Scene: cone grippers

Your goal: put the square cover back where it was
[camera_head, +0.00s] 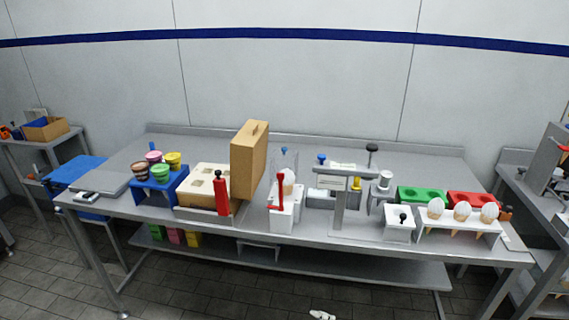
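Two things could be the square cover, and I cannot tell which it is. One is a tan, thick, squarish panel (249,160) with a small handle on top, standing upright at the right edge of a cream box (190,196) with square openings in its top.
The long grey table (120,211) also holds a blue rack with coloured cups (161,188), a red-handled white unit (284,216), a grey press frame (340,200), green (415,194) and red trays, and a white cone stand (450,238). Side tables stand left and right.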

